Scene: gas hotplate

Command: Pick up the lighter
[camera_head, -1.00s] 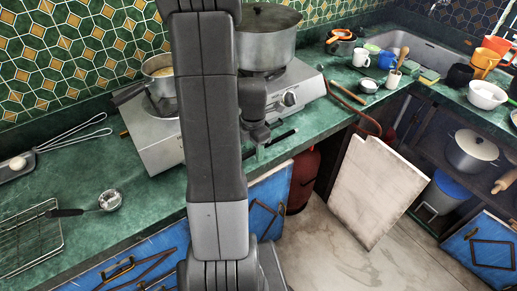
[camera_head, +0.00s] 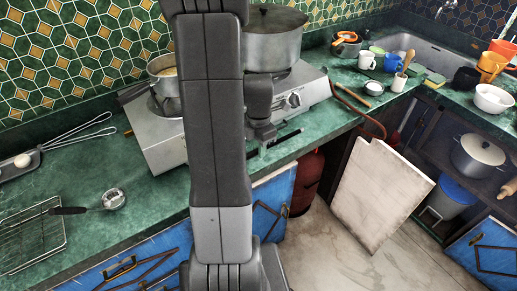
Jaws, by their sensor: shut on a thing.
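The lighter (camera_head: 288,137) looks like a thin dark stick. It lies low over the green counter, in front of the silver gas hotplate (camera_head: 318,85). My gripper (camera_head: 262,146) is at its left end, pointing down, and is shut on it. The fingertips are small and partly hidden by my arm, so the exact hold is hard to see. I cannot tell whether the lighter touches the counter.
A large pot (camera_head: 273,45) and a smaller pan (camera_head: 166,84) stand on the hotplate close behind my arm. A ladle (camera_head: 112,199), a whisk (camera_head: 80,135) and a wire rack (camera_head: 30,240) lie at left. Mugs and a white bowl (camera_head: 492,98) are at right.

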